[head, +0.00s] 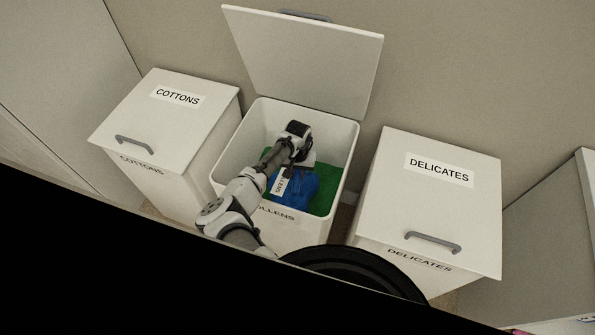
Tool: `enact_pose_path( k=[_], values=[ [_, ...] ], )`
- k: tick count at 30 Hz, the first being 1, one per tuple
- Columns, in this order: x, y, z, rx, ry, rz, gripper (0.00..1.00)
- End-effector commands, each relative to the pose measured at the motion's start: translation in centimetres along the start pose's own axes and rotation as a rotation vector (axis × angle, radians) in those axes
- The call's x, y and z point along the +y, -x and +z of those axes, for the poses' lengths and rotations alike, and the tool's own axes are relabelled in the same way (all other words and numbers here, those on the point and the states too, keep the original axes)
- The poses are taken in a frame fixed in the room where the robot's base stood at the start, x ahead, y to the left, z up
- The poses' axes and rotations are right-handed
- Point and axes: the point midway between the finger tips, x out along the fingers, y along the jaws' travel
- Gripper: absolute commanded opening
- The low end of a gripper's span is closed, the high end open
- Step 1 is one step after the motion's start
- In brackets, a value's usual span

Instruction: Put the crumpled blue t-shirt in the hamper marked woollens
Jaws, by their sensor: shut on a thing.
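The blue t-shirt (302,191) is a crumpled bundle inside the open middle hamper (351,150). The hamper's front label is partly covered by my arm and reads "OLLENS". My gripper (304,162) reaches down inside the hamper and is shut on the blue t-shirt, at the top of the bundle. The fingertips are hard to make out. A green surface (326,199) shows in the hamper below and around the t-shirt. I cannot tell whether the t-shirt touches it.
The woollens lid (305,55) stands open at the back. The cottons hamper (175,105) on the left and the delicates hamper (430,200) on the right are closed. A small white label (280,183) with partly hidden text shows beside my arm.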

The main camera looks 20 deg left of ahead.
Motion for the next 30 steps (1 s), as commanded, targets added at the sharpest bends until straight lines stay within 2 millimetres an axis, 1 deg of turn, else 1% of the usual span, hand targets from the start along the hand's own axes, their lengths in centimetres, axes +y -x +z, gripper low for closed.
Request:
enact_pose_path(
  k=[6,7,12,20,23,26,29,30],
  values=[
    [0.0,0.0,0.0,0.000,0.000,0.000,0.00],
    [0.0,0.0,0.0,0.000,0.000,0.000,0.24],
    [0.0,0.0,0.0,0.000,0.000,0.000,0.46],
    [0.0,0.0,0.0,0.000,0.000,0.000,0.47],
    [0.0,0.5,-0.1,0.001,0.000,0.000,0.47],
    [-0.1,1.8,-0.1,0.003,-0.001,0.000,0.47],
    [-0.1,3.8,-0.1,0.004,-0.001,0.000,0.47],
    [-0.1,4.8,-0.1,0.005,-0.001,0.000,0.47]
  ],
)
